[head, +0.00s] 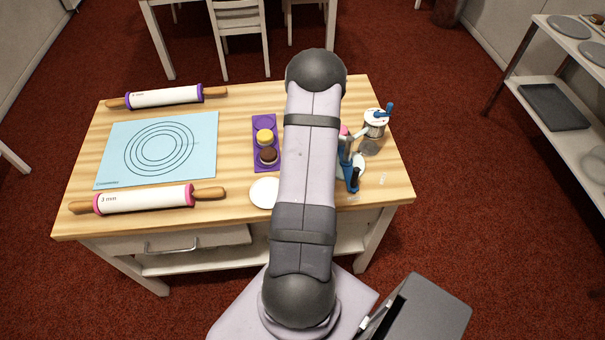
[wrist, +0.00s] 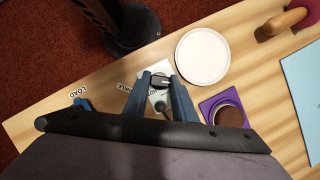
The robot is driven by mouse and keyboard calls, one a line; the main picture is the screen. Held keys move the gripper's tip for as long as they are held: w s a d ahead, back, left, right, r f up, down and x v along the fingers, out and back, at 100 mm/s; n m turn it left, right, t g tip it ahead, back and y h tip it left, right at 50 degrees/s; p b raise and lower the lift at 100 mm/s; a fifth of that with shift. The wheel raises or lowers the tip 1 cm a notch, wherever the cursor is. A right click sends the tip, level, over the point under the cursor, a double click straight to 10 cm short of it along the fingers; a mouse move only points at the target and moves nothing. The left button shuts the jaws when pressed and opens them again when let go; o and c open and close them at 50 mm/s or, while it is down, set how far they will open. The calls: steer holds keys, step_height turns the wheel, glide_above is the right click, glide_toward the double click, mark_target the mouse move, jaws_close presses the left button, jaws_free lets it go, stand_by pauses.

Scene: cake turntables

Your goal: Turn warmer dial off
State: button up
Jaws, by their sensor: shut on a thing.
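The warmer dial (wrist: 161,82) is a small dark knob with a light mark, on a white panel (wrist: 158,68) in the wrist view. My gripper (wrist: 160,78) has its two blue-grey fingers down on either side of the knob and is shut on it. The fingers hide part of the knob's sides and of the panel lettering, so I cannot read its setting. In the head view my arm covers the middle right of the table and the dial cannot be made out.
A white round plate (wrist: 203,56) lies close beside the panel. A purple tray (head: 264,121) holds a yellow and a brown cake. A metal canister (head: 375,122) with a blue handle stands back right. Two rolling pins (head: 165,96) and a blue mat (head: 202,165) lie left.

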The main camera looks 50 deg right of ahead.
steer(key=shift+w+r+n, duration=0.1)
steer(key=shift+n, duration=0.4)
steer(key=o, duration=1)
steer(key=shift+o, duration=0.2)
steer(key=shift+d, duration=0.1)
steer(key=b+v, duration=0.2)
steer(key=v, duration=0.5)
steer(key=shift+w+r, duration=0.1)
steer(key=shift+r, duration=0.05)
